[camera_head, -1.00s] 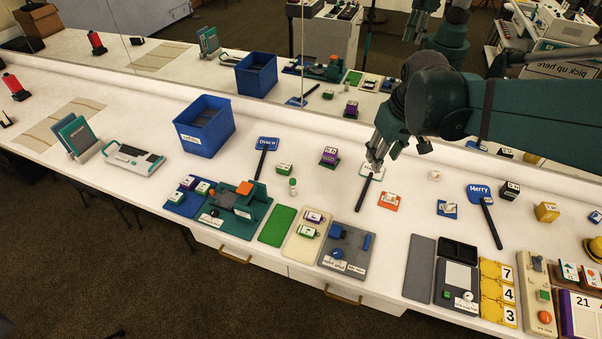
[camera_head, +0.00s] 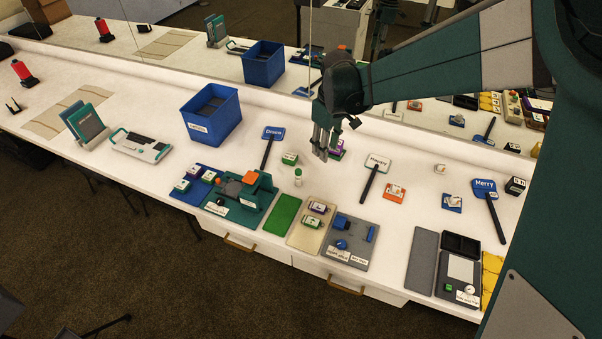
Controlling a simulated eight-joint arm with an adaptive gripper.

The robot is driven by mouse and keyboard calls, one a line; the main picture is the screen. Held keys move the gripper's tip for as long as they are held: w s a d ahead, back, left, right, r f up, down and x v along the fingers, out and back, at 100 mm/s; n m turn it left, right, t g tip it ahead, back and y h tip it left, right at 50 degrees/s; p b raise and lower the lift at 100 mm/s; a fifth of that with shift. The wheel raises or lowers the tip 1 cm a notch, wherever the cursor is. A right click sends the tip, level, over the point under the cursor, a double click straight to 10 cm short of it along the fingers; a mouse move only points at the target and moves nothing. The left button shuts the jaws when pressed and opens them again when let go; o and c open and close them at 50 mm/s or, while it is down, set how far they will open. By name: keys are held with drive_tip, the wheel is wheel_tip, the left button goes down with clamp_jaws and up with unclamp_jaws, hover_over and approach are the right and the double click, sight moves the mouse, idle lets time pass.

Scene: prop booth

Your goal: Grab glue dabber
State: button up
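A small white bottle with a green top (camera_head: 298,177) stands upright on the white counter, just behind the green mat; it looks like the glue dabber. My gripper (camera_head: 321,157) points down, to the right of and behind the bottle in the picture, and apart from it. It hangs in front of a purple and green block (camera_head: 336,150) and partly hides it. The fingers are small and dark here, so I cannot tell whether they are open or shut. I see nothing held between them.
The green mat (camera_head: 280,216), a beige tray (camera_head: 300,237) and a teal fixture (camera_head: 240,207) lie in front. A blue bin (camera_head: 213,128) stands farther left.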

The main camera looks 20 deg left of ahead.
sight(299, 171)
drive_tip(key=a+f, duration=0.3)
drive_tip(key=a+f+n, duration=0.1)
drive_tip(key=a+f, duration=0.1)
drive_tip(key=a, duration=0.1)
drive_tip(key=a+f+n, duration=0.1)
drive_tip(key=a+f, duration=0.2)
drive_tip(key=a, duration=0.1)
drive_tip(key=shift+s+f+g+h, duration=0.3)
drive_tip(key=shift+s+g, duration=0.1)
drive_tip(key=shift+f, duration=1.3)
drive_tip(key=shift+f+b, duration=0.3)
drive_tip(key=shift+f, duration=2.3)
drive_tip(key=shift+c, duration=0.5)
drive_tip(key=c, duration=0.8)
